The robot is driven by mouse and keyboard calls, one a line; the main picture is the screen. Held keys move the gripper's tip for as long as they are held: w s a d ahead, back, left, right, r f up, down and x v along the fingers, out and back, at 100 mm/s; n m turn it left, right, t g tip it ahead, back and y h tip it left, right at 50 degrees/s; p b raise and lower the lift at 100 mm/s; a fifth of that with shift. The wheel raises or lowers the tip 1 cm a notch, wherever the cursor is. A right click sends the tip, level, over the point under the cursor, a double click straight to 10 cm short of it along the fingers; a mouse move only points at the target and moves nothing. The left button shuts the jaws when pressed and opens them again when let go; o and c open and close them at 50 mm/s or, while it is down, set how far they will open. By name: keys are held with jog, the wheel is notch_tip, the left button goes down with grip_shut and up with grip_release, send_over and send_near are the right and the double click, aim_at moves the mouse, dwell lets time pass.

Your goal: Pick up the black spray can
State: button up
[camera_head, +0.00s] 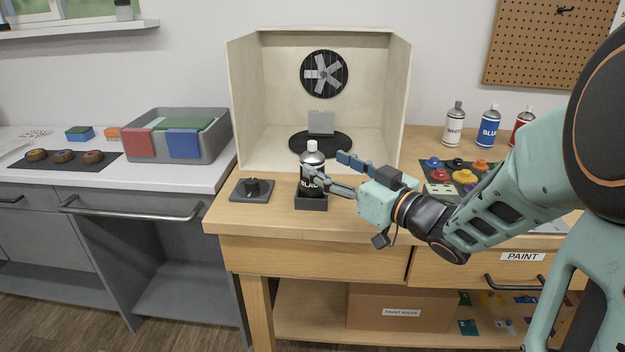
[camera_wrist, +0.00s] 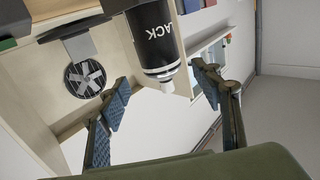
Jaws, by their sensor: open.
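The black spray can (camera_head: 312,159) stands upright in a small dark holder (camera_head: 311,203) on the wooden bench, in front of the spray booth. It has a silver shoulder, a white cap and a label that reads "BLACK", partly covered by one finger. My gripper (camera_head: 324,166) is open at the can's right side; one finger reaches across the front of the can, and the other is to its right and farther back. In the wrist view the can (camera_wrist: 155,40) appears upside down, ahead of and between the open fingers (camera_wrist: 163,92). I cannot tell whether a finger touches it.
The booth (camera_head: 265,95) holds a round dark turntable (camera_head: 300,143) with a grey plate. A dark knob box (camera_head: 252,189) sits left of the can. White (camera_head: 454,128), blue (camera_head: 489,130) and red (camera_head: 522,122) cans stand at the right. A grey bin (camera_head: 200,150) is on the left counter.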

aim_at(321, 162)
jog(key=b+x, duration=0.1)
jog(key=x, duration=0.4)
jog(key=shift+a, duration=0.3)
grip_shut()
